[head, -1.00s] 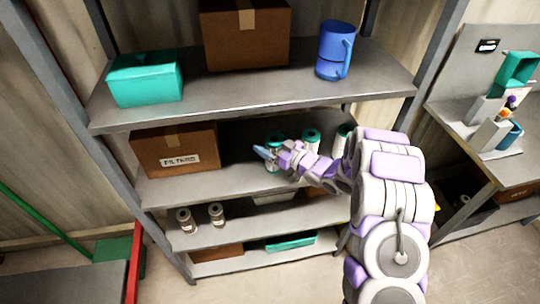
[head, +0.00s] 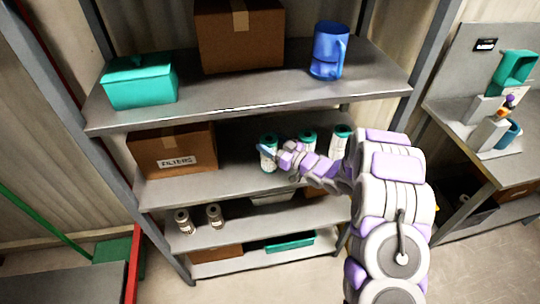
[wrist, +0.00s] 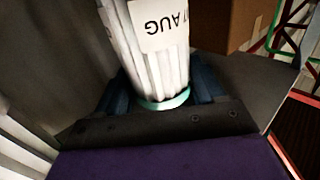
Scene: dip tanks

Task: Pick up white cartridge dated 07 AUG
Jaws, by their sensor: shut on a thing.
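A white cartridge with teal ends (head: 268,155) stands on the middle shelf at the left of a row of similar ones. My gripper (head: 270,151) reaches it from the right and is shut on it. In the wrist view the ribbed white cartridge (wrist: 158,65) lies between the two dark blue fingers (wrist: 160,90).
A cardboard box marked FILTERS (head: 172,150) stands to the left on the same shelf. The upper shelf (head: 240,100) is close above and holds a teal box (head: 140,84), a cardboard box (head: 240,38) and a blue jug (head: 329,50).

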